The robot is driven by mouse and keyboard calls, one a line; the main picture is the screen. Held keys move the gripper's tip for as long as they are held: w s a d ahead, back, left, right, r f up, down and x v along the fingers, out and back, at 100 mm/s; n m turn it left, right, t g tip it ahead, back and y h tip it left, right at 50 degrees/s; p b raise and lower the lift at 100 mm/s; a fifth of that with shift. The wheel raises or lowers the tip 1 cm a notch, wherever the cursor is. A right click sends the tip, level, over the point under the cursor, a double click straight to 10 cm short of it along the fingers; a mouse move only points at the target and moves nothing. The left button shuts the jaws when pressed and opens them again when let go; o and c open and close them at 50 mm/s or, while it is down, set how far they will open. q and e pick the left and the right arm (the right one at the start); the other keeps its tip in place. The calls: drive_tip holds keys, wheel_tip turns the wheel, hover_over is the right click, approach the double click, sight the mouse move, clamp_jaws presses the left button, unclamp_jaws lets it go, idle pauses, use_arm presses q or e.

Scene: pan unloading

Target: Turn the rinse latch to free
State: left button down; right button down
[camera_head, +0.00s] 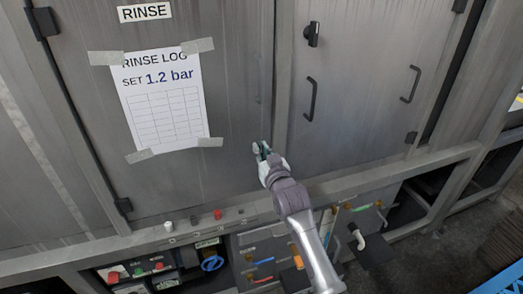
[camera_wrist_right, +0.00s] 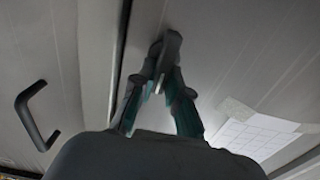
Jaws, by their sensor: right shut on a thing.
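The rinse door (camera_head: 225,95) is a grey metal panel under a RINSE sign (camera_head: 145,12). My right gripper (camera_head: 261,149) is at the lower right edge of this door, by the seam with the neighbouring door. In the right wrist view my right gripper (camera_wrist_right: 163,65) has its fingers closed together at the tips. A small dark lever, taken as the rinse latch (camera_wrist_right: 172,44), shows at the fingertips. The fingers hide most of it, so its turn angle cannot be told. My left gripper is not in view.
A taped rinse log sheet (camera_head: 160,100) reads SET 1.2 bar. The right-hand door has a black latch (camera_head: 312,34) and a bar handle (camera_head: 310,99). A ledge with a red button (camera_head: 217,214) runs below, above bins and a control box (camera_head: 138,271).

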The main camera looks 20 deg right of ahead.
drive_tip(key=shift+m, duration=0.3)
drive_tip(key=m+p, duration=0.1)
drive_tip(key=m, duration=0.4)
drive_tip(key=d+f+m+p, duration=0.1)
drive_tip(key=m+p, duration=0.1)
drive_tip(key=m, duration=0.4)
drive_tip(key=m+p, duration=0.1)
drive_tip(key=m, duration=0.5)
drive_tip(key=shift+d+f+p, duration=0.25)
drive_tip(key=shift+p, duration=0.1)
drive_tip(key=shift+m, duration=0.3)
drive_tip(key=c, duration=1.2)
unclamp_jaws()
drive_tip(key=shift+o, duration=0.2)
drive_tip(key=shift+s, duration=0.1)
drive_tip(key=s, duration=1.1)
drive_tip(key=shift+s+d, duration=0.2)
drive_tip(key=shift+s, duration=0.2)
